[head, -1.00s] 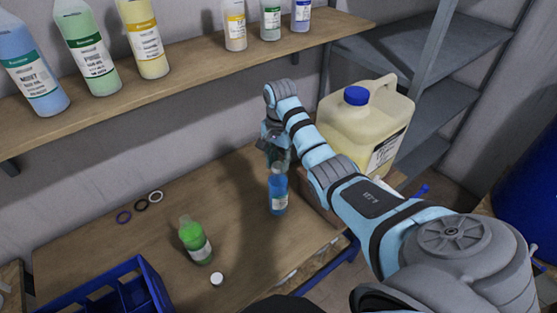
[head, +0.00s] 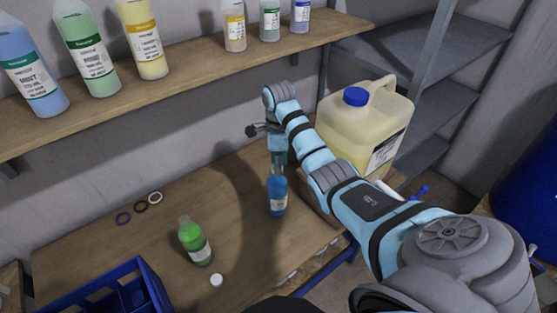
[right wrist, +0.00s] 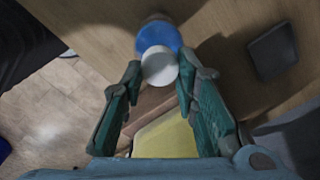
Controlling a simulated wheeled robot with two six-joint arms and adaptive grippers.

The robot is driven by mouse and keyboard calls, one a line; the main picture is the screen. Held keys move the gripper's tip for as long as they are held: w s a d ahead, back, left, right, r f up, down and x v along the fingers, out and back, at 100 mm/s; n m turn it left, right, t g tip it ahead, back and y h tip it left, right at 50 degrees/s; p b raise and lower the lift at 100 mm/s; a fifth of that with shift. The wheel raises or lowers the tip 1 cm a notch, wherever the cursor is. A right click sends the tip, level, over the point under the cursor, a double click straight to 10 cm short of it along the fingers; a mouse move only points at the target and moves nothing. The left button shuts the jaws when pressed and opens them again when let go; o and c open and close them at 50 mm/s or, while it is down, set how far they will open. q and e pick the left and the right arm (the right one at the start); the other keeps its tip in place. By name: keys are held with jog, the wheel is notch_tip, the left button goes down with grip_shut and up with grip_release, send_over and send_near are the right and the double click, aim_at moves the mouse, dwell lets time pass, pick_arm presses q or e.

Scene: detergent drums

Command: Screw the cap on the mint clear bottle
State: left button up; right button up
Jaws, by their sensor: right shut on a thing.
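The mint bottle, with clear blue liquid and a pale label, stands upright on the wooden table (head: 277,198). Its blue body also shows in the right wrist view (right wrist: 158,36). A white cap (right wrist: 159,66) is at the top of this bottle, between the fingertips of my right gripper (right wrist: 159,70). In the head view my right gripper (head: 278,158) points down right over the bottle and hides its top. It is shut on the cap. I cannot tell how far the cap is down on the neck. My left gripper is not in view.
A green bottle (head: 195,242) and a loose white cap (head: 216,280) are left of the blue bottle. Several rings (head: 140,206) lie farther left. A blue crate (head: 150,285) is front left. A large jug (head: 362,130) stands close behind my right arm. A shelf (head: 190,62) holds bottles.

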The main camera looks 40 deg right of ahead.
jog(key=o, duration=0.5)
jog(key=shift+c, duration=0.2)
jog(key=n, duration=0.4)
jog(key=shift+w+d+r+n, duration=0.1)
jog(key=shift+w+n, duration=0.05)
jog(key=shift+n, duration=0.25)
jog(key=n, duration=0.3)
jog(key=shift+w, duration=0.1)
jog(key=n, duration=0.9)
jog(key=shift+w, duration=0.2)
grip_shut()
